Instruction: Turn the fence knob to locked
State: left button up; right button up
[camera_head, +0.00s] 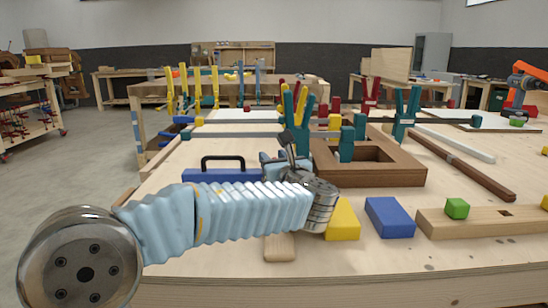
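My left arm comes in from the left in a pale blue ribbed sleeve and ends in a metal wrist over the near side of the bench. My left gripper (287,143) shows as small dark parts above the wrist, seen from behind; whether its fingers are apart is too small to tell. A blue bar with a black handle (223,162) lies just left of it, partly behind my arm. I cannot make out a fence knob; it may be hidden behind my wrist and gripper. My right gripper is not in view.
A brown wooden frame (398,175) lies right of my gripper, with green and yellow clamps around it. A yellow block (343,220), a blue block (389,218) and a board with a green cube (457,208) lie near the front.

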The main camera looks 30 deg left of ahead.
pick_arm(q)
jog(key=shift+w+a, duration=0.1)
grip_shut()
jog(key=shift+f+m+t+h+b, duration=0.25)
jog(key=shift+m+t+h+b, duration=0.55)
jog(key=shift+m+t+h, duration=0.15)
jog(key=shift+w+m+t+h+b, duration=0.1)
jog(key=shift+m+t+h+b, duration=0.5)
jog(key=shift+h, duration=0.35)
jog(key=shift+d+r+m+t+h, duration=0.1)
jog(key=shift+d+m+t+h, duration=0.15)
jog(key=shift+m+t+h, duration=0.15)
grip_release()
jog(key=shift+w, duration=0.1)
